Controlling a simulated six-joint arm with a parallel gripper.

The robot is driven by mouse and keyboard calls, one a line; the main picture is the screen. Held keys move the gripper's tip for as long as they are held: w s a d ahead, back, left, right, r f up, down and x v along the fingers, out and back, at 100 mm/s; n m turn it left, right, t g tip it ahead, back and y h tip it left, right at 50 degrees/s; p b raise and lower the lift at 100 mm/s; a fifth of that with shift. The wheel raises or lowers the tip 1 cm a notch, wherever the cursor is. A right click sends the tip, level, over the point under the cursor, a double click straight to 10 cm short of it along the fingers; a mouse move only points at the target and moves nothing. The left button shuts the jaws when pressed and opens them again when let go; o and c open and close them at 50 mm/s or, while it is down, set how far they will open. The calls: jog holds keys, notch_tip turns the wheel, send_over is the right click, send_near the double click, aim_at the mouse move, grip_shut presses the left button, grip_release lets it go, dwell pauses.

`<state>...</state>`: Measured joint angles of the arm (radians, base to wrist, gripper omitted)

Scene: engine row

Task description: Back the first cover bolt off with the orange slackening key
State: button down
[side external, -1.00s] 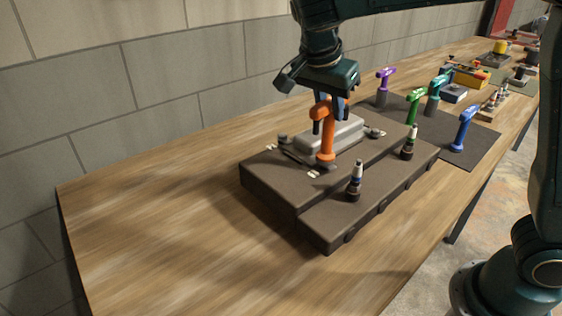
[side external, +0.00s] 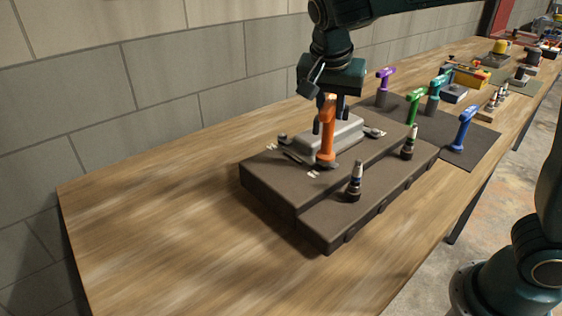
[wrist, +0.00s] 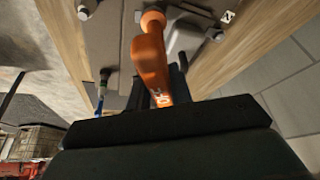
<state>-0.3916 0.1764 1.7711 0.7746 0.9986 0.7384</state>
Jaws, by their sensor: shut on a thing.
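The orange slackening key (side external: 327,136) stands upright with its lower end at the front corner of the silver cover (side external: 336,131) on the dark engine block (side external: 268,182). In the wrist view the key (wrist: 149,62) runs from between my jaws to a bolt position beside the cover (wrist: 187,25). My gripper (side external: 328,103) is shut on the key's upper part. The bolt under the key is hidden by it. Other cover bolts show at the left (side external: 283,139) and back right (side external: 374,132) corners of the cover.
Two spark-plug-like parts (side external: 354,182) (side external: 408,143) stand on the block's lower step. Purple (side external: 382,88), green (side external: 413,108), teal (side external: 434,96) and blue (side external: 462,130) keys stand on a dark mat to the right. The wooden bench at the left is clear.

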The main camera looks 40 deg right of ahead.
jog(key=n+t+y, duration=0.1)
jog(key=n, duration=0.2)
jog(key=n+t, duration=0.1)
jog(key=n, duration=0.2)
jog(key=shift+d+r+n+y, duration=0.1)
jog(key=shift+n+y, duration=0.3)
jog(key=n+y, duration=0.2)
jog(key=n, duration=0.4)
jog(key=m+h, duration=0.1)
jog(key=m, duration=0.3)
jog(key=m+h, duration=0.1)
jog(key=m, duration=0.3)
jog(key=shift+m+g+h, duration=0.3)
jog(key=shift+m+h, duration=0.1)
jog(key=m+g+h, duration=0.1)
jog(key=m, duration=0.2)
jog(key=shift+m, duration=0.4)
jog(key=m+g, duration=0.1)
jog(key=m, duration=0.1)
jog(key=m+g, duration=0.1)
jog(key=m, duration=0.1)
jog(key=shift+r+m+h, duration=0.1)
jog(key=shift+m+h, duration=0.2)
jog(key=shift+r, duration=0.1)
